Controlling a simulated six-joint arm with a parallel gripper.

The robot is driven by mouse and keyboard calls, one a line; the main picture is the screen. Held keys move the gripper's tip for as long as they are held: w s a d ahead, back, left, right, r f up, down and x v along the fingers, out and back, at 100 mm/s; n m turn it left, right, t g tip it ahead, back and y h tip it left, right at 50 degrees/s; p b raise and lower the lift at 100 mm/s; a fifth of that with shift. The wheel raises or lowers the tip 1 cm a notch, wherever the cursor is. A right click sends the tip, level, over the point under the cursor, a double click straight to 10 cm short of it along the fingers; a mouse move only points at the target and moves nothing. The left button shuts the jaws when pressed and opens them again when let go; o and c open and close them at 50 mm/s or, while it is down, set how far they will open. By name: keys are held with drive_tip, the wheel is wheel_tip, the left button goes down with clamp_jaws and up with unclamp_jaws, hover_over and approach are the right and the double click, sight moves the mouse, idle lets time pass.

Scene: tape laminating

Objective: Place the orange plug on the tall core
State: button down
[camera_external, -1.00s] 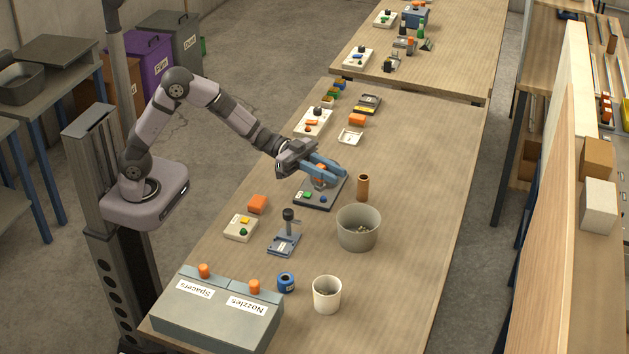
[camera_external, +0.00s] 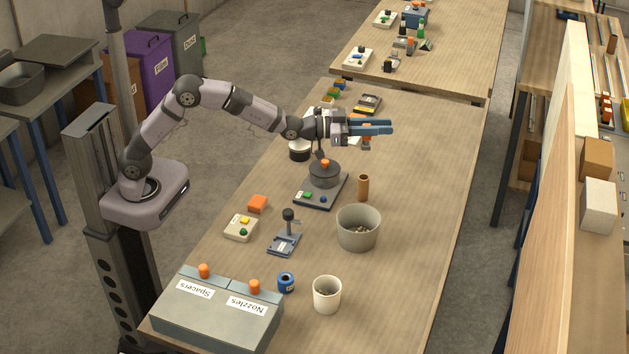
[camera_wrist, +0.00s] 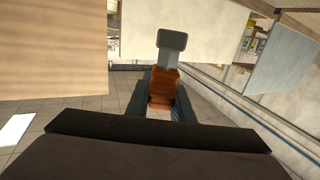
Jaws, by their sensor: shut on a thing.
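My gripper (camera_external: 388,128) is level above the table, its blue fingers pointing right, shut on an orange-brown piece with a grey end. This looks like the orange plug (camera_wrist: 163,88), but I cannot be sure; in the wrist view it sits between the dark fingers. In the external view, only small orange and grey parts show at the fingers. The tall core (camera_external: 363,187), seemingly the brown upright tube, stands on the table below and apart from the gripper. Left of it, a dark round piece with an orange knob (camera_external: 325,164) sits on a dark device.
A grey bin (camera_external: 358,228) and a white cup (camera_external: 327,294) stand nearer the front. A small grey stand (camera_external: 285,240) and an orange block (camera_external: 257,204) are to the left. Grey labelled boxes (camera_external: 216,312) fill the front left corner. The table's right side is clear.

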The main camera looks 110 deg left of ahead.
wheel_tip(320, 180, down, 10)
drive_tip(key=p, duration=0.2)
idle(0.8)
drive_tip(key=shift+f, duration=0.2)
drive_tip(key=c, duration=1.6)
unclamp_jaws()
drive_tip(key=shift+o, duration=0.2)
drive_tip(key=shift+r, duration=0.15)
drive_tip(key=b+v, duration=0.3)
drive_tip(key=v, duration=0.9)
